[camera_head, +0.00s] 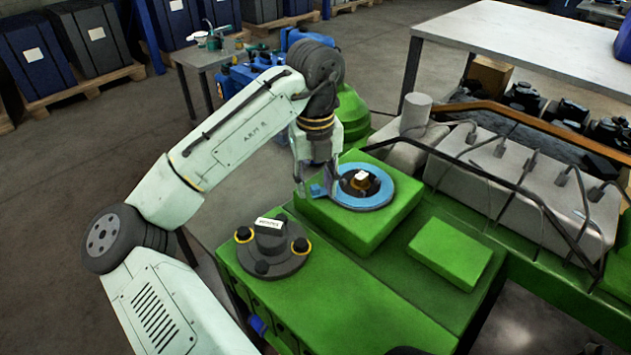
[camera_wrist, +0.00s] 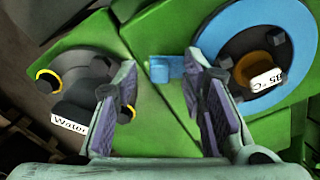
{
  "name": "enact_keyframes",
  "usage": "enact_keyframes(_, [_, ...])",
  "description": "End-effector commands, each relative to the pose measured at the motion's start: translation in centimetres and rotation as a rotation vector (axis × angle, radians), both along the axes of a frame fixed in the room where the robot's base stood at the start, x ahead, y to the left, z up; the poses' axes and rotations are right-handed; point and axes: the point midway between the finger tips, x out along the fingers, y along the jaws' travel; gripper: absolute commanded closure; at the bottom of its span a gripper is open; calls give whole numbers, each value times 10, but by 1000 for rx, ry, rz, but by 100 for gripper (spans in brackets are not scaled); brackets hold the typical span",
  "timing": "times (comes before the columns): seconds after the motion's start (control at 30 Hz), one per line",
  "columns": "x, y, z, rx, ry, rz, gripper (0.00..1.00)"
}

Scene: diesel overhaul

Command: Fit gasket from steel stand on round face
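A flat blue ring gasket (camera_head: 377,195) with a small blue tab (camera_head: 316,191) lies around a dark hub with a brown centre and a white label (camera_head: 361,176). It looks flat on the round face on the raised green block (camera_head: 350,233); contact underneath is hidden. In the wrist view the gasket (camera_wrist: 222,37) is at the upper right and its tab (camera_wrist: 166,68) shows between and just beyond my fingertips. My gripper (camera_head: 317,188) is above the tab, its fingers spread and apart from it as far as I can see; it also shows in the wrist view (camera_wrist: 161,72).
A dark grey pump part (camera_head: 273,250) labelled "Water" with yellow-ringed knobs stands on the lower green surface, front left. A grey engine cover (camera_head: 530,185) with pipes and a brown rail is at right. A small steel table (camera_head: 205,55) stands behind my arm.

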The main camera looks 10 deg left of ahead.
Motion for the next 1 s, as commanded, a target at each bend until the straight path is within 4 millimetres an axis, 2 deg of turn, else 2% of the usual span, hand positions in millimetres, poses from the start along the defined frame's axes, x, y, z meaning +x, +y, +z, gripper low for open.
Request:
enact_keyframes(0.17, [0,0,3,1,0,1,62])
enact_keyframes(0.27, [0,1,12,2,-1,1,62])
enact_keyframes(0.7, [0,1,99,2,-2,2,62])
enact_keyframes(0.83, [0,1,114,2,-1,1,62])
enact_keyframes(1.0, [0,0,120,0,0,0,62])
